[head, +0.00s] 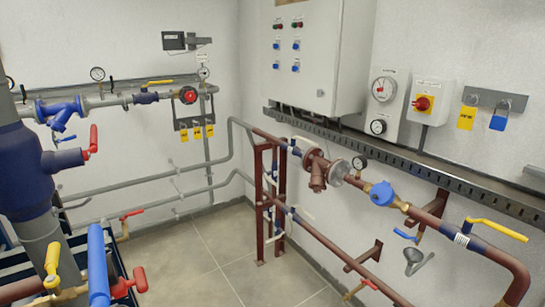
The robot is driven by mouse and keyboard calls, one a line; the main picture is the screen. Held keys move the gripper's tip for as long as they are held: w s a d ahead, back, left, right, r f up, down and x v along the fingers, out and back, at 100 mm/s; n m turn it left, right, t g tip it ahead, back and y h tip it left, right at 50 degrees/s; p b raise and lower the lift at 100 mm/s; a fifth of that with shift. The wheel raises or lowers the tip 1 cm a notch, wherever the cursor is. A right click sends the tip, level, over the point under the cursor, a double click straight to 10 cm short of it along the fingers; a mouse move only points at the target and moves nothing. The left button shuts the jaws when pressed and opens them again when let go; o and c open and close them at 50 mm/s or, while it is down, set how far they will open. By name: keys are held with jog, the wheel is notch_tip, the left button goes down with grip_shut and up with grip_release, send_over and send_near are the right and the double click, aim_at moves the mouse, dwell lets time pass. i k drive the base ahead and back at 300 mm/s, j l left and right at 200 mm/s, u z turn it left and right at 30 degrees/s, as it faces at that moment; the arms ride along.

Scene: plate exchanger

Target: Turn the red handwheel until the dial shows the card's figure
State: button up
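A round red handwheel (188,95) sits at the right end of the pipe run on the left wall, seen small and from a distance. A small round gauge (203,73) stands just above and to the right of it; its reading is too small to tell. A larger white dial (383,89) with a red mark is on a panel on the right wall; its figures cannot be read. Several yellow cards (197,132) hang below the handwheel, their print too small to read. My gripper is not in view.
A red rotary switch (422,103) on a yellow plate is right of the dial. A grey cabinet (315,55) hangs near the corner. Brown pipes (335,248) run along the right. Blue-grey pipework (25,180) fills the left front. Tiled floor (215,250) is open between.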

aim_at(190, 97)
jog(key=i+l+u, duration=0.2)
jog(key=i+u, duration=0.25)
jog(key=i, duration=0.15)
jog(key=i+l+u, duration=0.4)
jog(key=i, duration=0.15)
jog(key=i+l+u, duration=0.45)
